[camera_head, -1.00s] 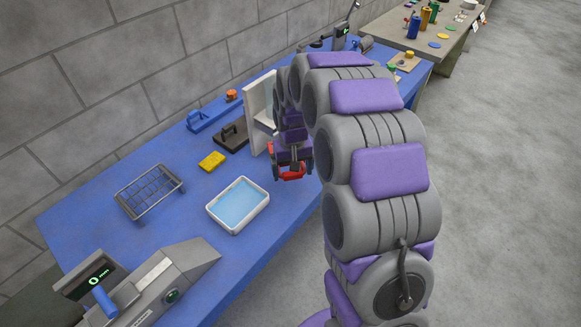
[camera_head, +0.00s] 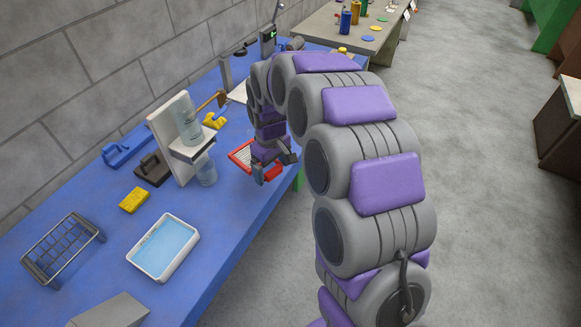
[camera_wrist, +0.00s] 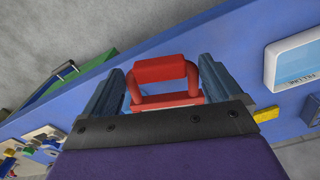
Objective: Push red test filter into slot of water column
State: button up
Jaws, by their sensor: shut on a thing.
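The red test filter (camera_head: 241,154) is a red frame with a pale ribbed face, showing just left of my gripper (camera_head: 268,172) in the head view. In the wrist view its red handle (camera_wrist: 160,70) stands between the fingers of my gripper (camera_wrist: 168,92), which is shut on it. The water column (camera_head: 165,140) is a white upright panel with a clear cylinder (camera_head: 188,122), a dark-edged ledge and a clear vessel (camera_head: 206,172) below. The filter is right of the column and apart from it. The slot's opening cannot be made out.
A white water tray (camera_head: 136,262), yellow sponge (camera_head: 133,200), wire rack (camera_head: 62,250), dark handled block (camera_head: 152,172) and blue handled tool (camera_head: 125,148) are on the blue table (camera_head: 215,225). A yellow item (camera_head: 215,120) is behind the column. The table's front edge runs close below my gripper.

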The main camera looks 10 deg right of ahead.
aim_at(245, 166)
jog(key=a+n+b, duration=0.1)
jog(key=a+n, duration=0.2)
jog(key=shift+a+f, duration=0.1)
jog(key=shift+a, duration=0.3)
jog(key=shift+d, duration=0.35)
jog(key=shift+a+p, duration=0.25)
jog(key=shift+p, duration=0.3)
jog(key=shift+w+a+p, duration=0.75)
jog(key=shift+w+a, duration=0.25)
jog(key=shift+a, duration=0.15)
jog(key=shift+w+a+p, duration=0.3)
jog(key=shift+w+a, duration=0.2)
jog(key=shift+a, duration=0.2)
jog(key=shift+r+p, duration=0.2)
jog(key=shift+p, duration=0.7)
jog(key=shift+a, duration=0.1)
